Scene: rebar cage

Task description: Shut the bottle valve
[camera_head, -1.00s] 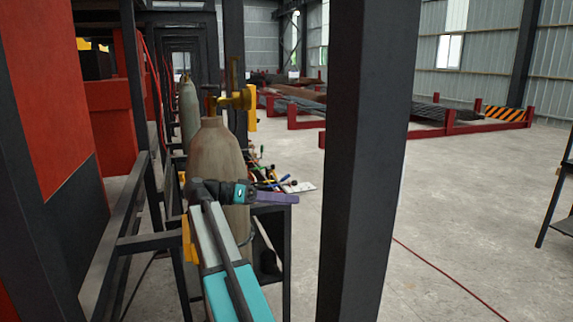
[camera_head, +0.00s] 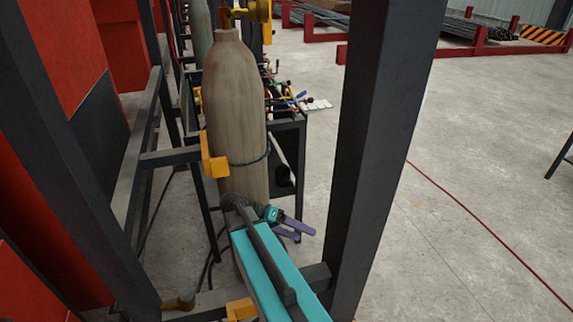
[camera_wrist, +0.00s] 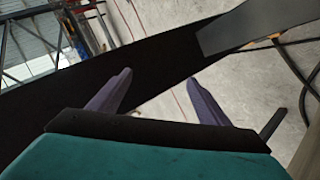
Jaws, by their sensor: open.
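A tall tan gas bottle (camera_head: 237,110) stands upright in the head view, left of centre, with a strap around its lower half. Its yellow brass valve (camera_head: 262,10) shows at the top edge, and the picture cuts off its upper part. My gripper (camera_head: 305,233) is low in front of the bottle, well below the valve, with its purple fingers pointing right. In the wrist view my gripper (camera_wrist: 155,95) has its two fingers apart with nothing between them. The valve does not show in the wrist view.
A dark steel post (camera_head: 383,140) stands close on the right of my arm. A dark frame with yellow brackets (camera_head: 213,160) is beside the bottle. A cart with tools (camera_head: 290,105) stands behind it. Open concrete floor (camera_head: 480,180) lies to the right.

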